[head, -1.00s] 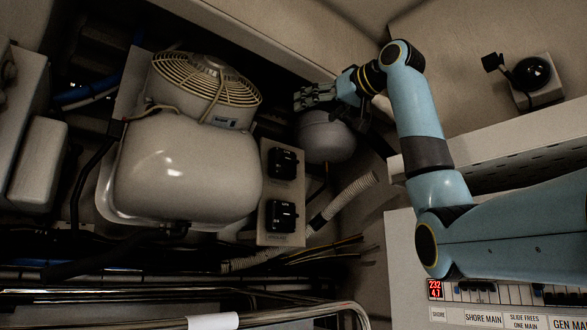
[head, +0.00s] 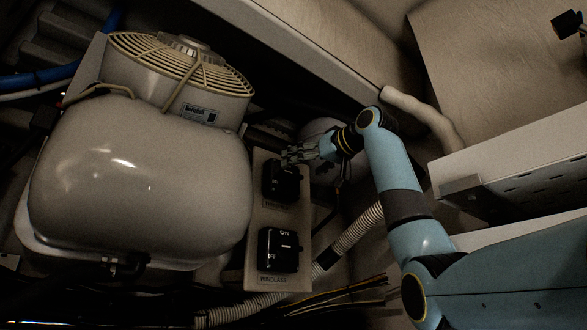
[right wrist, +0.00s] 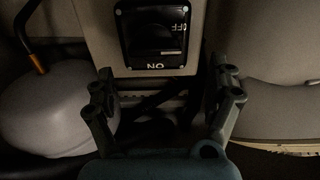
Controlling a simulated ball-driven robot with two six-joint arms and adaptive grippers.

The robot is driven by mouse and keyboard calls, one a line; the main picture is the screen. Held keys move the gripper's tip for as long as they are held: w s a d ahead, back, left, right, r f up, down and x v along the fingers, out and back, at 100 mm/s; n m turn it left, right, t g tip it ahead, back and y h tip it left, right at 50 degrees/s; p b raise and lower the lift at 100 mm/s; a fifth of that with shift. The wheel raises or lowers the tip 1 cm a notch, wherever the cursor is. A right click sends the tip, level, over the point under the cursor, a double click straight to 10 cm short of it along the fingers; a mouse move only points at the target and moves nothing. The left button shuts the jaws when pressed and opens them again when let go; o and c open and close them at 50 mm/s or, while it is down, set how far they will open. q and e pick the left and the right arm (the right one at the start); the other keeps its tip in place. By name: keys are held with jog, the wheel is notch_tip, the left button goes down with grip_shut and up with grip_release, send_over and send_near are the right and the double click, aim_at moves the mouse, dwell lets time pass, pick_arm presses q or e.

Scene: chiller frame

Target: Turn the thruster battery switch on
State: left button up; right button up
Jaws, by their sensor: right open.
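A pale panel (head: 253,215) carries two black battery switches, one above the other. The upper switch (head: 280,181) has a label below it that is too dim to read. The lower switch (head: 279,250) is labelled WINDLASS. My right gripper (head: 289,156) is open and empty at the top edge of the upper switch, partly overlapping it. In the right wrist view, the right gripper (right wrist: 163,82) has its fingers spread below a black switch (right wrist: 153,35) seen upside down, marked OFF and ON. Its knob is too dark to read. My left gripper is out of view.
A large rounded grey unit (head: 140,180) with a fan grille (head: 180,68) stands close left of the panel. A pale round tank (head: 318,130) sits behind my right gripper. A ribbed hose (head: 358,230) and loose wires (head: 335,294) run at lower right.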

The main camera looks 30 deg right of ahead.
aim_at(294, 173)
jog(key=w+p, duration=0.1)
jog(key=w, duration=0.4)
jog(key=shift+d+f, duration=0.1)
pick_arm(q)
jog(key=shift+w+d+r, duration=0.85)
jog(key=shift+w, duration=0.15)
pick_arm(e)
jog(key=shift+w, duration=0.1)
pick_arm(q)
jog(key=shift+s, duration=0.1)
pick_arm(e)
jog(key=shift+d, duration=0.1)
jog(key=shift+c, duration=0.3)
jog(key=shift+c, duration=1.2)
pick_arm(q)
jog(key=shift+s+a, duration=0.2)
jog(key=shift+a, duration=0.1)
pick_arm(e)
jog(key=c, duration=0.9)
